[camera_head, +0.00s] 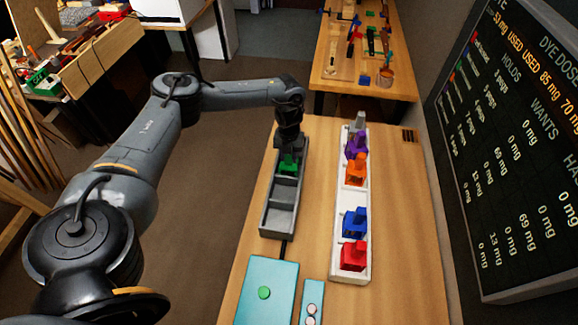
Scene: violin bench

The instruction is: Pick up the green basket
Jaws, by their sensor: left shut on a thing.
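The green basket (288,167) is at the far part of a grey divided tray (264,219) on the wooden bench. My left gripper (289,150) points down over it and is shut on it. The fingers and the basket's top partly hide each other. I cannot tell whether the basket touches the tray floor. My right gripper is not in view.
A white rack (353,198) right of the tray holds purple, orange (355,169), blue (354,222) and red (353,255) baskets, with a bare slot between orange and blue. A teal box (272,270) with a green button lies in front of the tray. The bench's right side is clear.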

